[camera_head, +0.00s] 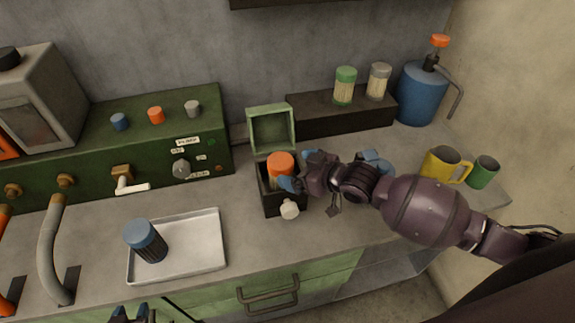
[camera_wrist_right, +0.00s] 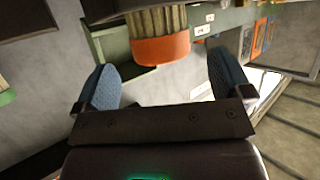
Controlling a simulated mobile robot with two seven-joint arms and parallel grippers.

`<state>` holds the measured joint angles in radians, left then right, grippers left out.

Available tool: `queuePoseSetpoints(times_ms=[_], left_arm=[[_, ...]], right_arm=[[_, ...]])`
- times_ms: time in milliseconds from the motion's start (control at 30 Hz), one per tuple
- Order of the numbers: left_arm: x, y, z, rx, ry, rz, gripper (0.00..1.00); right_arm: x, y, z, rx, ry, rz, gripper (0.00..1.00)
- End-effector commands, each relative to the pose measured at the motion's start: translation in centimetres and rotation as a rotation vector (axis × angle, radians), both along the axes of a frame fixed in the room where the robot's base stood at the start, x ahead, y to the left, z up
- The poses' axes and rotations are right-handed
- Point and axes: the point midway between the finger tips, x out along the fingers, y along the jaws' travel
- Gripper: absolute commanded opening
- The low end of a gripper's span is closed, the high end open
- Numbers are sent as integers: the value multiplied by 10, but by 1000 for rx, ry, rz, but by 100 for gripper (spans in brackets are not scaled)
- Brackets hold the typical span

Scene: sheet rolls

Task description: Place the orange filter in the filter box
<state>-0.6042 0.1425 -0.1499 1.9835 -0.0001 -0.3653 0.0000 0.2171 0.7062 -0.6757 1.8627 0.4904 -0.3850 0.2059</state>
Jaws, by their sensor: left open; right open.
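The orange filter (camera_head: 281,165) stands in the opening of the filter box (camera_head: 267,203), orange cap up. Its lower part is hidden, so I cannot tell how deep it sits. The box's green lid (camera_head: 270,130) is raised behind it. My right gripper (camera_head: 301,170) is open just right of the orange cap. In the right wrist view, the filter's orange cap and ribbed pale body (camera_wrist_right: 160,48) lie beyond the spread blue fingers, with a gap on both sides. My left gripper (camera_head: 132,315) is only partly visible at the bottom edge.
A blue-capped filter (camera_head: 148,241) stands on a white tray (camera_head: 198,262) at left. A pale knob (camera_head: 289,209) is at the box's front. Green and grey-capped jars (camera_head: 345,86) stand on a dark ledge behind. A yellow mug (camera_head: 441,164) and green cup (camera_head: 483,172) are at right.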

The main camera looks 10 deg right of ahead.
Motion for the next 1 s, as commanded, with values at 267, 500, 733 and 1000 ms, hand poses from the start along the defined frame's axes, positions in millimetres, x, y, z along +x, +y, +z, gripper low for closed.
queuePoseSetpoints(times_ms=[267, 500, 733, 1000], left_arm=[[0, 0, -1, 0, 0, 0, 43], [0, 0, -1, 0, 1, 0, 43], [0, 0, -1, 0, 1, 0, 43], [0, 0, -1, 0, 1, 0, 43]], right_arm=[[-38, -31, 20, -1, -1, 0, 97], [-54, -44, 29, -1, -1, -1, 97], [-57, -45, 29, 3, -1, -4, 97], [-80, -47, -8, 41, -13, -139, 97]])
